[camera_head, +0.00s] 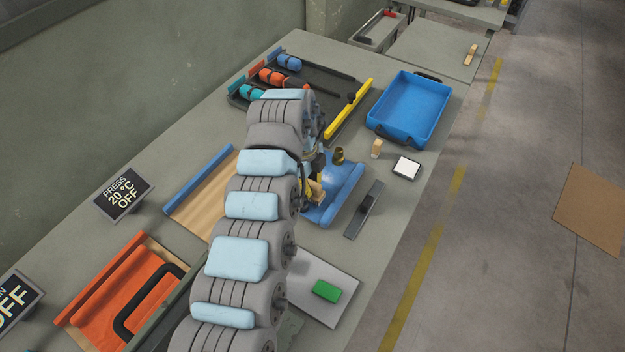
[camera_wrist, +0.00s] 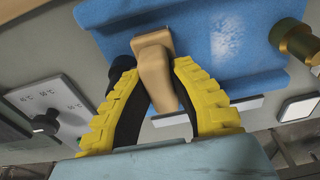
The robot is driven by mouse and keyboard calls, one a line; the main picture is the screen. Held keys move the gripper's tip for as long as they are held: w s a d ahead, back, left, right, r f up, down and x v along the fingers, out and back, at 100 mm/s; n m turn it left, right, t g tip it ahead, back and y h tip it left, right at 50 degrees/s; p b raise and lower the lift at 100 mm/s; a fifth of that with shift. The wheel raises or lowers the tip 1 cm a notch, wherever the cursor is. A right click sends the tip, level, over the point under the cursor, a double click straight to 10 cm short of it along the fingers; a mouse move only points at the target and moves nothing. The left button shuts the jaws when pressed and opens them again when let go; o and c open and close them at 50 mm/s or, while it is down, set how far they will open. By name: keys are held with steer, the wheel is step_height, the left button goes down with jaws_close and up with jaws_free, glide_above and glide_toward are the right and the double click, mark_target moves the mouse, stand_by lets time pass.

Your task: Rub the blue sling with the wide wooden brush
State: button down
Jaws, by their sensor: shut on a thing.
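The blue sling (camera_head: 346,190) lies on the bench just past the end of my arm, partly hidden by it. In the wrist view the sling (camera_wrist: 205,52) fills the top, with a whitish powdery patch (camera_wrist: 227,42) right of centre. My gripper (camera_wrist: 155,72) has yellow ribbed fingers shut on the handle of the wooden brush (camera_wrist: 157,80). The brush's wider end lies over the sling, left of the patch; I cannot tell whether it touches. In the head view the brush (camera_head: 317,191) shows beside my gripper (camera_head: 313,188).
A brass cylinder (camera_head: 339,155) stands at the sling's far edge. A small wooden block-like piece (camera_head: 376,148), a white-topped pad (camera_head: 406,168) and a dark flat tool (camera_head: 364,208) lie to the right. A blue tray (camera_head: 442,108) is farther back. A green block (camera_head: 326,291) sits on a grey plate nearer.

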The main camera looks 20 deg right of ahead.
steer(key=shift+r, duration=0.1)
steer(key=shift+r+p, duration=1)
steer(key=shift+r, duration=1.9)
steer(key=shift+r, duration=0.1)
steer(key=shift+r+p, duration=0.45)
steer(key=shift+r, duration=0.95)
steer(key=shift+r+p, duration=0.15)
steer(key=shift+p, duration=0.3)
